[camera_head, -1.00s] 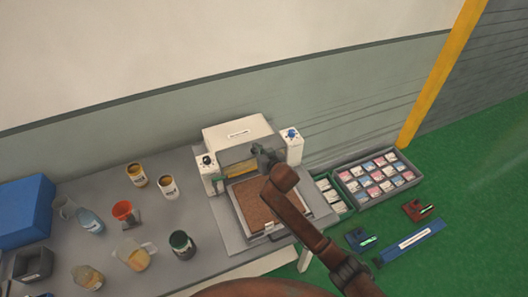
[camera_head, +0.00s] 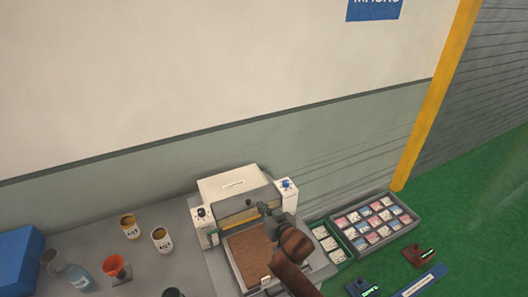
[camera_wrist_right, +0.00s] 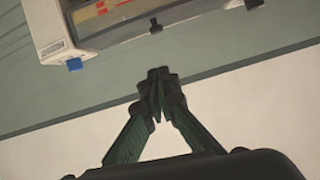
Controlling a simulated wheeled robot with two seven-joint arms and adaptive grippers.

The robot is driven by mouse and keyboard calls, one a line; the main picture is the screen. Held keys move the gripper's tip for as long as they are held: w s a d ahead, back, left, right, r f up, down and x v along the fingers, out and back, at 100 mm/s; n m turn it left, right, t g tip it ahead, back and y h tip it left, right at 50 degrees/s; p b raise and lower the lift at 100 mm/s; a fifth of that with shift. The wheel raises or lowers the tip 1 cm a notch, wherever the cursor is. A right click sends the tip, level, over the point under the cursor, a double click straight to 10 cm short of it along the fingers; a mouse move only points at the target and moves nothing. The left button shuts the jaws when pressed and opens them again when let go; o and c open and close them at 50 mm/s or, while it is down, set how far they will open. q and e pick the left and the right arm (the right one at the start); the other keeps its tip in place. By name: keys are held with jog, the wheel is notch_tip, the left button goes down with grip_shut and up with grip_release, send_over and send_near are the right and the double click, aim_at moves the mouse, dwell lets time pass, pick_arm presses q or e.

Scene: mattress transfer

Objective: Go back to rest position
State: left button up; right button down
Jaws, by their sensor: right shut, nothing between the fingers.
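My right arm comes up from the bottom of the head view, and my right gripper (camera_head: 264,207) is in front of the white machine (camera_head: 232,186). In the right wrist view the gripper's fingers (camera_wrist_right: 156,78) meet at the tips with nothing between them. The machine's white corner with a blue knob (camera_wrist_right: 74,64) shows above the fingers, apart from them. A brown mat (camera_head: 246,250) lies in the tray in front of the machine, partly hidden by my arm. My left gripper is not in view.
A grey table holds two open cans (camera_head: 162,240), a red funnel (camera_head: 117,268) and a blue bottle (camera_head: 82,277) at left. A blue box (camera_head: 18,262) stands at the far left. A grey tray of small packets (camera_head: 405,220) is at right. A wall rises behind.

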jog(key=s+d+f+m+g+h, duration=0.2)
jog(key=s+d+f, duration=0.7)
jog(key=d, duration=0.2)
jog(key=s+d+f+m+g+h, duration=0.1)
jog(key=s+d+f+g+h, duration=0.15)
jog(key=s+d+f, duration=0.85)
jog(key=s+d+f+m+g+h, duration=0.1)
jog(key=s+d+f+g, duration=0.1)
jog(key=s+d, duration=0.8)
jog(key=s+d+f+g+h, duration=0.15)
jog(key=s+d, duration=0.35)
jog(key=s, duration=0.9)
notch_tip(320, 180, down, 34)
jog(key=a+g+b, duration=0.1)
jog(key=g+b, duration=0.1)
jog(key=b, duration=0.2)
jog(key=s+f+g+b, duration=0.1)
jog(key=s+f+b, duration=0.2)
jog(key=s+f, duration=1.7)
jog(key=shift+a+f+n+y, duration=0.2)
jog(key=shift+n+y, duration=0.1)
jog(key=shift+n, duration=0.1)
